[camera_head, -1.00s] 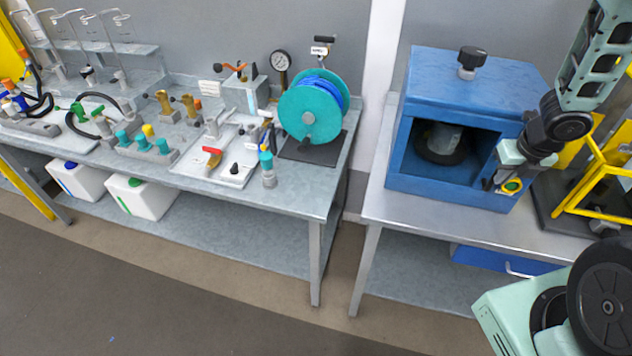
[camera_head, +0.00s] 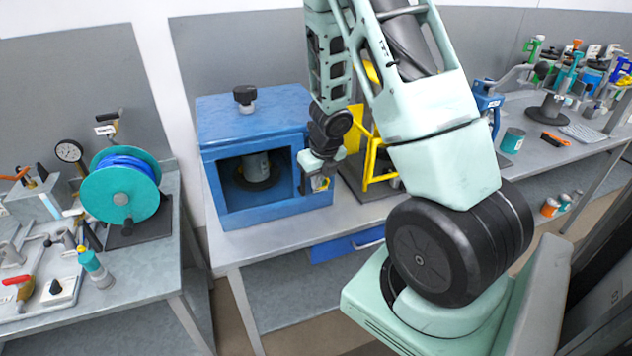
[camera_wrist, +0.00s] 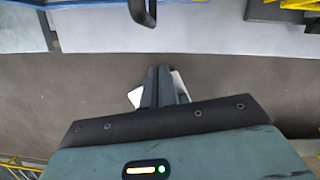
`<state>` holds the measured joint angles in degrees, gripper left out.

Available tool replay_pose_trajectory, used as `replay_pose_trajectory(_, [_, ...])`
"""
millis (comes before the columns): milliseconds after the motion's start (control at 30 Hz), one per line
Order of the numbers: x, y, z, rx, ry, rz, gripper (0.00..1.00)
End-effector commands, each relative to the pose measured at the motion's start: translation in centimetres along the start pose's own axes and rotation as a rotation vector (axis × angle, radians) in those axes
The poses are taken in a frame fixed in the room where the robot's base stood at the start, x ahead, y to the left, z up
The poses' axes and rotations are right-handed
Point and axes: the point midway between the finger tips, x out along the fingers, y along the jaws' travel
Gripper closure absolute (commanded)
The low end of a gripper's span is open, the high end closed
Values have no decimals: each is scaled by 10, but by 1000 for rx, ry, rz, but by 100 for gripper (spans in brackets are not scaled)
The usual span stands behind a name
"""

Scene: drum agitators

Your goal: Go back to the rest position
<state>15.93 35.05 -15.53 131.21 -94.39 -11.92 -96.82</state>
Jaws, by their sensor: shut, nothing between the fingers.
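My gripper shows in the wrist view (camera_wrist: 158,85) with its two fingers together and nothing between them. It points over the brown floor (camera_wrist: 225,85), in front of the table edge. In the head view my gripper (camera_head: 318,185) is near the right front edge of the blue box (camera_head: 265,207), partly hidden by my own wrist. I cannot tell from this view whether it touches the box. The arm is folded upward, with its upper links at the top of the picture.
The blue box has an open front with a dark round part (camera_head: 257,172) inside. A yellow frame (camera_head: 372,150) stands right of it, partly behind my arm. A bench with a teal hose reel (camera_head: 122,187) is at left. Another bench at right holds several tools and a teal can (camera_head: 512,140).

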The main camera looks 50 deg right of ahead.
Motion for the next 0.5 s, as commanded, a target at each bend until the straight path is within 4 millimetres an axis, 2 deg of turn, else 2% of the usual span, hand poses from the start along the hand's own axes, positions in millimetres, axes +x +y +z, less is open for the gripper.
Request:
replay_pose_trajectory(33, [-11,1,1,-2,-1,0,100])
replay_pose_trajectory(300, [-56,1,1,-3,-1,0,100])
replay_pose_trajectory(500, [-76,1,0,-2,1,2,100])
